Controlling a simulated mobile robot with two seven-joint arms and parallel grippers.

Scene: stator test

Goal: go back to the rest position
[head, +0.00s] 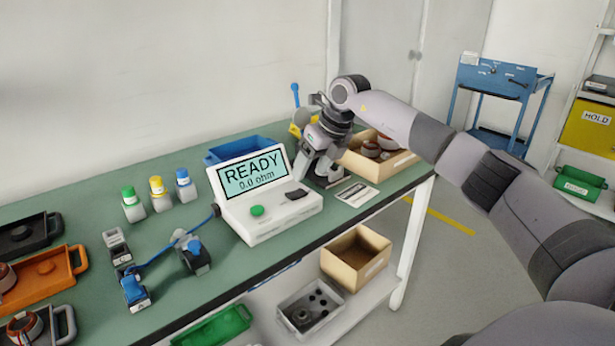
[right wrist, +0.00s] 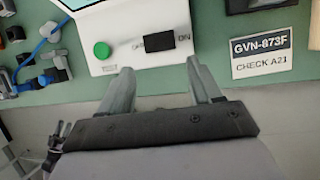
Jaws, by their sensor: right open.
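My right gripper (head: 318,172) is above the green bench, at the right end of the white tester (head: 275,230). In the right wrist view its two fingers (right wrist: 160,80) are apart with nothing between them. The tips point at the tester's front edge, just short of the black switch (right wrist: 159,42), which has "ON" printed at its right. The green button (right wrist: 102,50) is left of the fingers. The tester's screen (head: 253,174) reads "READY 0.0 ohm". I cannot tell whether the fingers touch the tester. My left gripper is not in view.
A label card (head: 356,193) lies right of the tester. A cardboard box (head: 400,162) with stators stands behind my right wrist. A blue bin (head: 225,150) stands behind the tester.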

